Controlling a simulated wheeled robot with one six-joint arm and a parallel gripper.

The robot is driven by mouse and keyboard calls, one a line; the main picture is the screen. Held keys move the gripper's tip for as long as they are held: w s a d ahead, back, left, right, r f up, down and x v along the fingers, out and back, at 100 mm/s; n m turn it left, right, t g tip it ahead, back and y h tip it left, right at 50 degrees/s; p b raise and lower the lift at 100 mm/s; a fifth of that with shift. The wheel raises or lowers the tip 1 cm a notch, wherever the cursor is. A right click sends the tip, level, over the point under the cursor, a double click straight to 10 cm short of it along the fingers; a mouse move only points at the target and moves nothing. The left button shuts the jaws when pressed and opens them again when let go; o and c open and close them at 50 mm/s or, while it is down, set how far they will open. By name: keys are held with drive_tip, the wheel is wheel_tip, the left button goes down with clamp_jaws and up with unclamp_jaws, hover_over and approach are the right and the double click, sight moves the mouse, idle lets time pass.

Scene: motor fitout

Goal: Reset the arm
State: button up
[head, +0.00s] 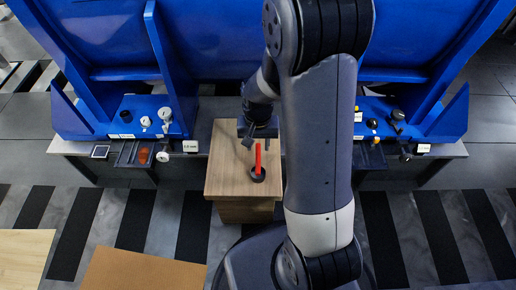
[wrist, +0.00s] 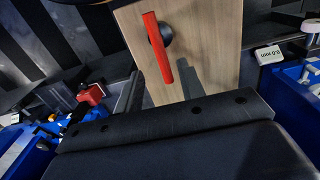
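My arm reaches forward over the scene and bends down, with my gripper (head: 250,139) above the back part of a wooden-topped stand (head: 226,165). The gripper's fingers are small and dark here, and I cannot tell whether they are open or shut. A red bar-shaped handle (head: 258,158) on a round black base (head: 258,175) is on the stand, just in front of the gripper in the head view. In the wrist view the red handle (wrist: 158,48) lies across the wooden top (wrist: 205,55), apart from the dark gripper body (wrist: 165,125) at the bottom.
A blue machine frame (head: 110,45) stands behind, with grey ledges on both sides. The left ledge holds gauges (head: 146,122), a dark tray (head: 133,153) with an orange part, and a white label (head: 190,146). The right ledge holds small knobs (head: 397,115). Striped floor lies in front.

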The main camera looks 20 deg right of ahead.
sight(258, 158)
drive_tip(key=shift+r, duration=0.45)
drive_tip(key=shift+f, duration=0.15)
wheel_tip(258, 158, down, 12)
drive_tip(key=b, duration=0.4)
drive_tip(key=shift+f, duration=0.1)
drive_tip(key=shift+r+p, duration=0.8)
drive_tip(key=shift+r, duration=1.25)
drive_tip(key=shift+f, duration=0.15)
